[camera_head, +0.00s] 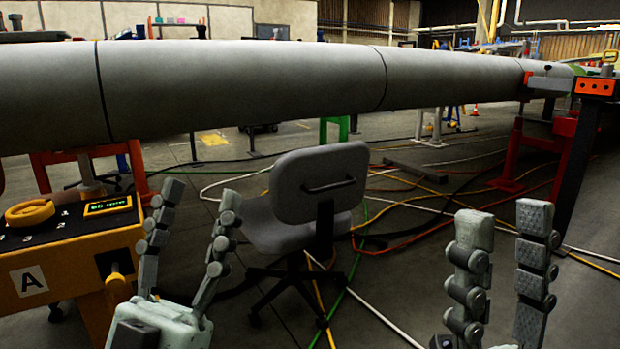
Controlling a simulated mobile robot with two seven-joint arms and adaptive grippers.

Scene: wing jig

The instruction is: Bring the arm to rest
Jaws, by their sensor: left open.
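My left gripper (200,196) is raised at the lower left, fingers pointing up. Its two jointed grey fingers stand apart with nothing between them, so it is open. My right gripper (503,220) is raised at the lower right, also fingers up. Its fingers are apart and the gap between them is empty. Neither gripper appears to hold anything. The arm links behind both grippers are mostly out of the frame.
A long grey wing section (240,85) spans the view above both grippers. A yellow control box (75,262) stands left of my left gripper. A grey office chair (318,190) stands between the grippers. A red stand (515,155) is at right; cables cross the floor.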

